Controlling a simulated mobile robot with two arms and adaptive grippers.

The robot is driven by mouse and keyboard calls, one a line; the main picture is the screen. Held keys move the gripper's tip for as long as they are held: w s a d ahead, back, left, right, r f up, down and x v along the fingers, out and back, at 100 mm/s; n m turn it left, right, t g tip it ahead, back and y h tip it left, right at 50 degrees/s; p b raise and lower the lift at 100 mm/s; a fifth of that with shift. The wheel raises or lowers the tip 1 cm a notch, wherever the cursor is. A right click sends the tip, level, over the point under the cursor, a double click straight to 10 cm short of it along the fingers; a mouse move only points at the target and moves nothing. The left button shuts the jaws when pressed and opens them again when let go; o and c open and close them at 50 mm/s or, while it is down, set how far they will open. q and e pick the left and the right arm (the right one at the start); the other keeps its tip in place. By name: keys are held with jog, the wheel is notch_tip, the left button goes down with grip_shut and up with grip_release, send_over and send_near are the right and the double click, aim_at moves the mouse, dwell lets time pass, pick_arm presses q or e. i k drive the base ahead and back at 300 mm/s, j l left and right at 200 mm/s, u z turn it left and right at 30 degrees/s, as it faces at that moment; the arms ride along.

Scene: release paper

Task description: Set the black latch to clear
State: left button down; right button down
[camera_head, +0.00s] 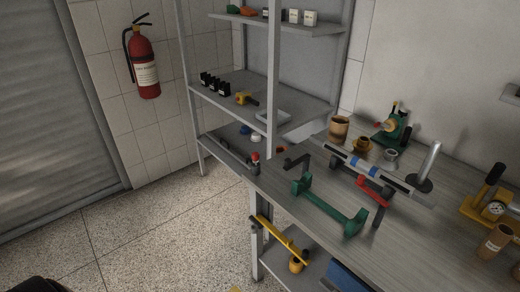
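A black L-shaped piece (297,160), which looks like the black latch, stands at the left end of the green bracket (330,212) on the workbench. It is small in view, and I cannot tell which setting it is in. A red piece (373,189) with a dark lower part stands near the bracket's right end. A grey roller with blue bands (352,163) lies behind the bracket. Neither of my grippers is in view.
The workbench (430,235) also holds brown cups (339,127), a green device (396,125), a grey post on a black base (427,168) and a yellow gauge device (491,205). A metal shelf (262,93) stands at the left. A fire extinguisher (143,63) hangs on the wall.

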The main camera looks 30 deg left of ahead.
aim_at(288, 165)
jog(key=i+j, duration=0.1)
jog(key=j, duration=0.85)
jog(key=i+j+z, duration=0.1)
jog(key=j, duration=0.85)
jog(key=i+j, duration=0.1)
jog(key=j, duration=0.85)
jog(key=i+z, duration=0.05)
